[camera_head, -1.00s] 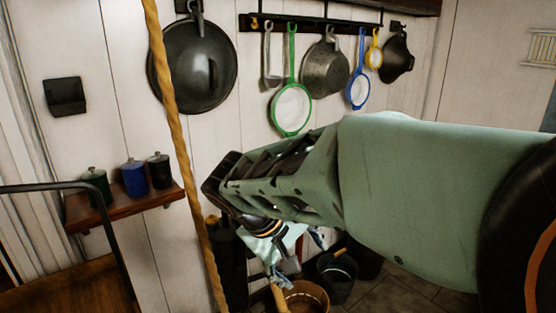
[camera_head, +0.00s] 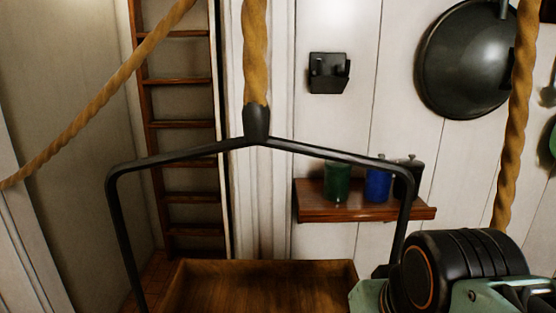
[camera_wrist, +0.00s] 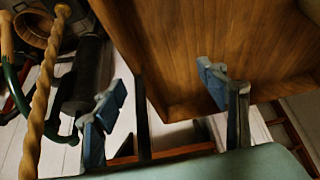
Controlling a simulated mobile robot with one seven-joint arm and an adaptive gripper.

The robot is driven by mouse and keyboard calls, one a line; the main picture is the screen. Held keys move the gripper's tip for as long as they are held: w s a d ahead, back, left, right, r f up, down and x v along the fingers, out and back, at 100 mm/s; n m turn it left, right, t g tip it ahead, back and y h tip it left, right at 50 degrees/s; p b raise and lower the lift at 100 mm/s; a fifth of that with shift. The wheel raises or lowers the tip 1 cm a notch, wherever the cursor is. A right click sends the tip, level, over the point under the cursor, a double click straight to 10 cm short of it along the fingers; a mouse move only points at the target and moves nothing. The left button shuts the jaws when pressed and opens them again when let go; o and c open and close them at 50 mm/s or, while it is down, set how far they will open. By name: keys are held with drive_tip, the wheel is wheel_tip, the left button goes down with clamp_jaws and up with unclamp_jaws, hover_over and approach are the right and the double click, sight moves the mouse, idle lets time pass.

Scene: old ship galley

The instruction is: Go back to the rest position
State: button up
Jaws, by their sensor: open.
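My gripper (camera_wrist: 165,100) shows in the wrist view with its two blue-grey fingers spread apart. Nothing is between the fingertips. A wooden tray (camera_wrist: 185,45) fills the upper right of that view, behind the fingers; I cannot tell how far off it is. In the head view, part of my arm (camera_head: 450,275) is at the lower right corner, and the gripper's fingers do not show there.
In the head view the wooden tray (camera_head: 265,268) hangs by a black metal frame (camera_head: 185,153) from a thick rope (camera_head: 255,55). Another rope (camera_head: 522,110) hangs at right. A wall shelf (camera_head: 315,205) holds green, blue and black canisters. A ladder (camera_head: 178,125) stands at left.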

wheel_tip(320, 180, up, 21)
drive_tip(key=p, duration=1.9)
drive_tip(key=shift+s+d+r, duration=0.15)
drive_tip(key=shift+d, duration=0.15)
